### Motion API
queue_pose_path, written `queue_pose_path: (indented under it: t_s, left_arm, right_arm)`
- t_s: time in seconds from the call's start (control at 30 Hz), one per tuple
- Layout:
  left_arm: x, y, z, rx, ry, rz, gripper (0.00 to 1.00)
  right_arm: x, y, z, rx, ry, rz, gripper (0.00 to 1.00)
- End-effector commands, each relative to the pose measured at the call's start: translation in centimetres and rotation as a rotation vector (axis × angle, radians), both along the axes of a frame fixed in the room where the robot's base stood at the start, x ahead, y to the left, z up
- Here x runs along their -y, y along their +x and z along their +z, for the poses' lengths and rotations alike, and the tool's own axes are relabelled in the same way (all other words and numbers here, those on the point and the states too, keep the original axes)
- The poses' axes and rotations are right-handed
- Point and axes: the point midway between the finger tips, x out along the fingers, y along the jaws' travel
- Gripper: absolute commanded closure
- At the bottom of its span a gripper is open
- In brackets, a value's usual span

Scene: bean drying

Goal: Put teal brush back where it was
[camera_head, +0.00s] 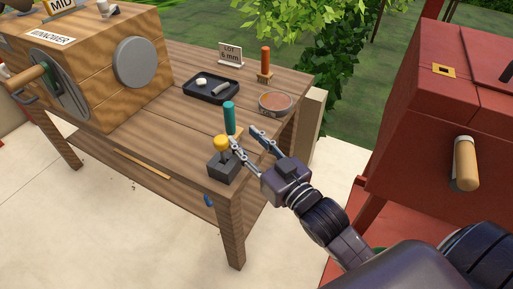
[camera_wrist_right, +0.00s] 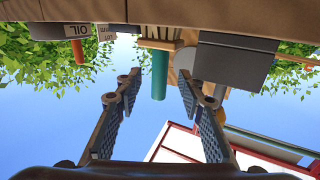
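The teal brush (camera_head: 229,118) stands upright with its handle up, near the front right end of the wooden table (camera_head: 180,100). My right gripper (camera_head: 243,136) is open, its fingers spread close to the brush. In the right wrist view the teal brush handle (camera_wrist_right: 159,75) appears between the two open fingertips (camera_wrist_right: 158,76), with a gap on each side. The view there is upside down, with pale bristles at the handle's upper end. The brush's base is partly hidden by a finger in the head view. My left gripper is not in view.
A dark block with a yellow knob (camera_head: 222,143) stands close by at the table's front corner. An orange-handled brush (camera_head: 265,60), a round tin (camera_head: 275,103), a black tray (camera_head: 212,91) and a sign (camera_head: 230,54) stand behind. A red cabinet (camera_head: 430,120) is at right.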

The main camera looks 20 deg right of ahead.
Motion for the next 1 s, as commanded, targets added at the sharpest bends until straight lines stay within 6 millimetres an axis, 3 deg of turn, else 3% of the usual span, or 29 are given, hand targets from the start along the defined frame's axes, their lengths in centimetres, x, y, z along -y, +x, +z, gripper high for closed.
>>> queue_pose_path:
  t_s: [0.1,0.33,1.0]
  left_arm:
    - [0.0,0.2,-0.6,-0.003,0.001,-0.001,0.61]
    - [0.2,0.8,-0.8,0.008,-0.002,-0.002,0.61]
    - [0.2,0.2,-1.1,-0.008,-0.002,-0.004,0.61]
  right_arm:
    - [0.4,-1.9,0.0,-0.003,-0.002,0.000,0.64]
    - [0.8,-3.9,0.0,0.001,-0.001,0.000,0.64]
    - [0.9,-4.2,0.0,0.001,-0.001,0.000,0.64]
